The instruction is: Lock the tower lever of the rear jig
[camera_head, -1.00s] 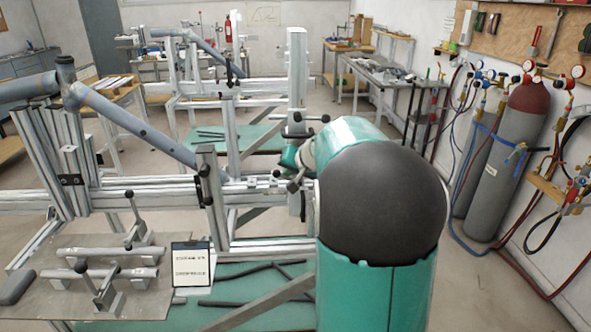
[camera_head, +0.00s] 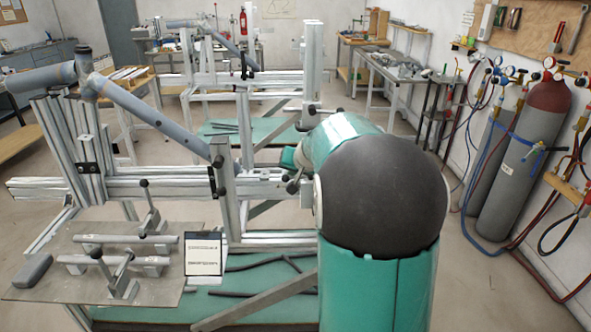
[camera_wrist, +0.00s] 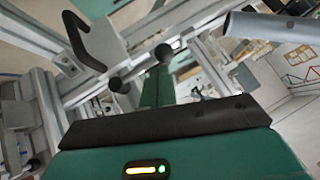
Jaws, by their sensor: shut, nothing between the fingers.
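The rear jig (camera_head: 200,60) is a grey aluminium frame with a blue-grey tube on it, beyond the nearer jig. An upright post (camera_head: 312,62) stands at its right, and a black-knobbed lever (camera_head: 311,108) shows low at this post, partly behind my arm. In the wrist view two black knobs, one left (camera_wrist: 115,85) and one above (camera_wrist: 163,52), are close to my gripper (camera_wrist: 160,72). My gripper is shut and empty; I cannot tell whether it touches a knob. In the head view my arm hides most of it. A black curved handle (camera_wrist: 78,42) is at upper left.
The nearer jig (camera_head: 150,187) fills the left, with a blue-grey tube (camera_head: 150,112) above it. Gas cylinders (camera_head: 522,150) stand at the right wall. Open floor lies between.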

